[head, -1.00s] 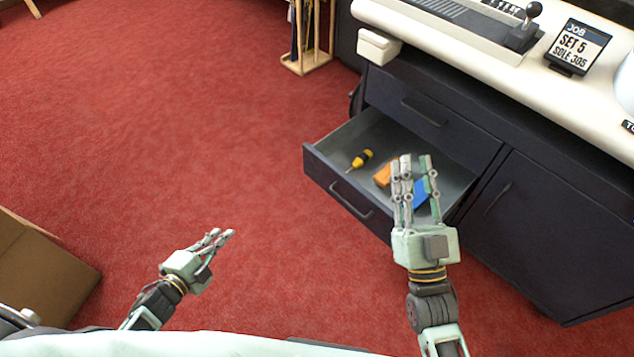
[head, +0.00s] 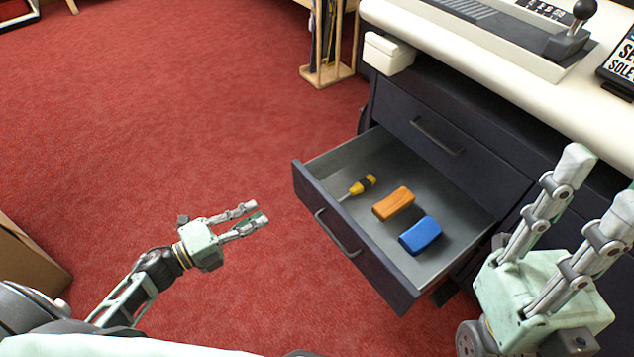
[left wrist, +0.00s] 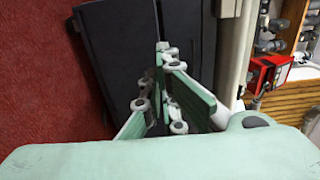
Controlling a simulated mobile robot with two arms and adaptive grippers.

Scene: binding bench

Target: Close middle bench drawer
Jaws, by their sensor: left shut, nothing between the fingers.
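The middle bench drawer (head: 318,224) is pulled out of the dark bench, with its bar handle (head: 338,234) on the front panel. Inside lie a yellow screwdriver (head: 362,185), an orange block (head: 394,203) and a blue block (head: 420,235). My left gripper (head: 257,213) is shut and empty, to the left of the drawer front and apart from it. Its fingers (left wrist: 161,48) meet in the left wrist view, before dark panels I cannot sort out. My right gripper (head: 600,186) is open and empty, to the right of the drawer, partly covering the bench front.
A closed drawer (head: 440,135) sits above the open one. The pale benchtop (head: 470,60) carries a lever device (head: 572,38) and a sign (head: 622,65). A wooden rack (head: 328,72) stands behind. A cardboard box (head: 25,258) is at the left. Red carpet between is clear.

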